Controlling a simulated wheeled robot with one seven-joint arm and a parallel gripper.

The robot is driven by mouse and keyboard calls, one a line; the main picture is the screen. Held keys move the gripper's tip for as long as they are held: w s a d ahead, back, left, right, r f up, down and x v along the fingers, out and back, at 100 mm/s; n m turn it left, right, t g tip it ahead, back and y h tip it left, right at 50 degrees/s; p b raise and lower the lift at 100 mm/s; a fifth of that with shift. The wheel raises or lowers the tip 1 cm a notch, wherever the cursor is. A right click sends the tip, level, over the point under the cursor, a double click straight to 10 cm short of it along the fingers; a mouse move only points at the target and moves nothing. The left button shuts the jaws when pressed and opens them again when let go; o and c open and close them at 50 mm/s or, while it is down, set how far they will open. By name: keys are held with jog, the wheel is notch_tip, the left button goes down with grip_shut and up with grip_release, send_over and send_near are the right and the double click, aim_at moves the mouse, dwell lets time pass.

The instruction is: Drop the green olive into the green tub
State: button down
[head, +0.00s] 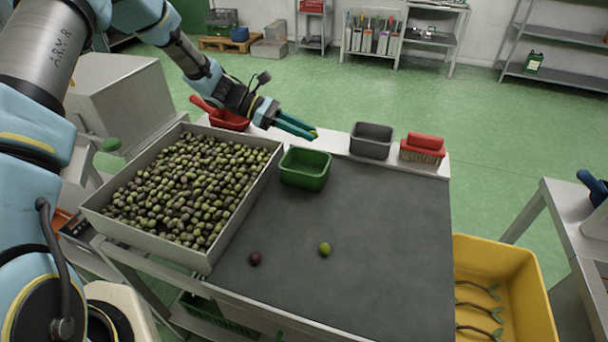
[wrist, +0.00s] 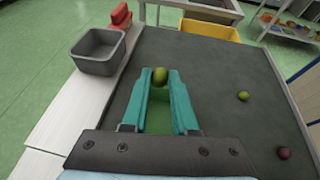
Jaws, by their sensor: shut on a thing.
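My gripper (head: 300,126) has teal fingers and is shut on a green olive (wrist: 160,76) at its fingertips; a bit of that olive shows in the head view (head: 314,133). The green tub (head: 305,168) stands at the back left of the dark mat, and the fingers are above its height, toward its far side. In the wrist view a green patch of the tub (wrist: 160,118) shows between the fingers, the rest hidden by the gripper. Another green olive (head: 324,249) and a dark purple olive (head: 255,258) lie on the mat.
A large tray of olives (head: 275,150) stands left of the tub. A grey tub (head: 371,140), a red brush (head: 424,147) and a red scoop (head: 228,118) line the back ledge. A yellow crate (head: 495,250) is at the right. The mat's right side is clear.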

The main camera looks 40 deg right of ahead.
notch_tip(320, 180, down, 2)
jog(key=shift+b, duration=0.35)
jog(key=c, duration=0.6)
grip_release()
jog(key=b+v, duration=0.3)
jog(key=v, duration=0.7)
jog(key=shift+w+a+r, duration=0.2)
jog(key=shift+r, duration=0.05)
